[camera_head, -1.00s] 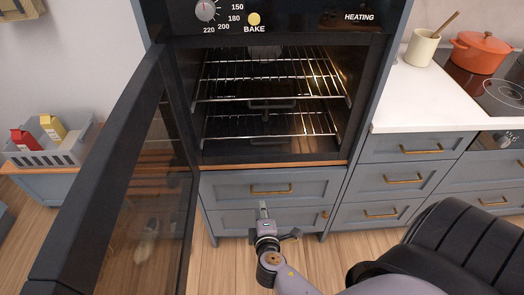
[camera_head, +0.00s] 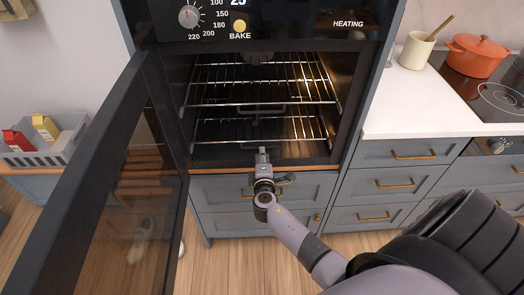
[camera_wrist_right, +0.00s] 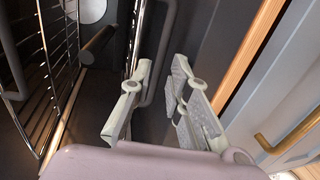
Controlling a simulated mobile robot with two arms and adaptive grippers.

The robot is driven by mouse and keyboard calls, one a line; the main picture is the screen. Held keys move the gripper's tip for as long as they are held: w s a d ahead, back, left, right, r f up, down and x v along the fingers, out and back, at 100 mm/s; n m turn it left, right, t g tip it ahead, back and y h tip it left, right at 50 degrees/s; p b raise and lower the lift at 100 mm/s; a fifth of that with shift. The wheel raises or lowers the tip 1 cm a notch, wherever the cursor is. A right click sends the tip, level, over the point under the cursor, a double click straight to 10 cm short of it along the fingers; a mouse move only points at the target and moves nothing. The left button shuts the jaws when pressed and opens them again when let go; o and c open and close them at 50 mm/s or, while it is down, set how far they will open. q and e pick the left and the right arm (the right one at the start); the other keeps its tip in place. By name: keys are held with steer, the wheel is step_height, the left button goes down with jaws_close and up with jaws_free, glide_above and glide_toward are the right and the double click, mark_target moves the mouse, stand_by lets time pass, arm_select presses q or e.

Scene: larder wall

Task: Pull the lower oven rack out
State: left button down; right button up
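The oven's lower rack (camera_head: 225,131) is a wire shelf inside the open oven, below the upper rack (camera_head: 240,80). My right gripper (camera_head: 263,152) is just in front of the oven opening, below the lower rack's front rail, and hides part of its front. In the right wrist view my right gripper (camera_wrist_right: 160,92) is open, its two pale fingers apart. A dark handle loop (camera_wrist_right: 168,45) beside a rack rail (camera_wrist_right: 139,35) shows in the gap between the fingers. I cannot tell whether they touch it. My left gripper is not in view.
The oven door (camera_head: 95,170) stands open at the left. Drawers (camera_head: 215,192) with brass handles lie below the oven.

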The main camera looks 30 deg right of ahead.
steer(key=shift+x, duration=1.45)
jaws_close()
